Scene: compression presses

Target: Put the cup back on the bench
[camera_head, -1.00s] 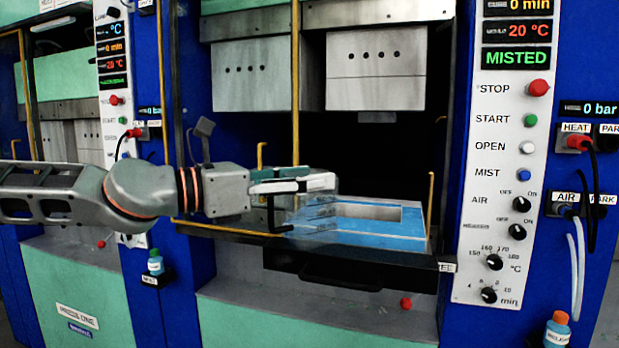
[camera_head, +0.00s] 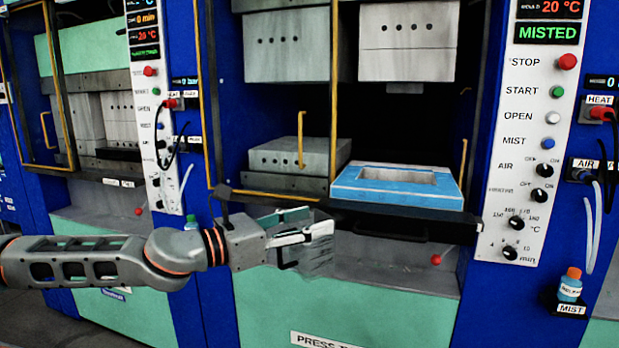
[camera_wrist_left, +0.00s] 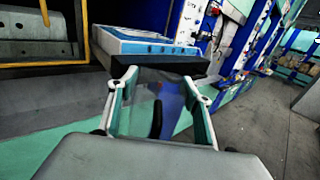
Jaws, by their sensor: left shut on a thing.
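My left gripper (camera_head: 322,232) is shut on a clear, see-through cup (camera_head: 318,260) in front of the press, left of and below the blue mould. In the left wrist view, the cup (camera_wrist_left: 160,100) shows faintly between the two fingers (camera_wrist_left: 162,85). Its outline is hard to make out, and I cannot tell what is inside it. I cannot make out a bench in these views. My right gripper is not in view.
A blue mould (camera_head: 350,195) with a rectangular opening sits on the black drawer (camera_head: 400,224) of the open press. A control panel (camera_head: 530,150) reads MISTED. A MIST bottle (camera_head: 571,284) stands at lower right. Grey floor (camera_wrist_left: 265,120) is clear at right in the wrist view.

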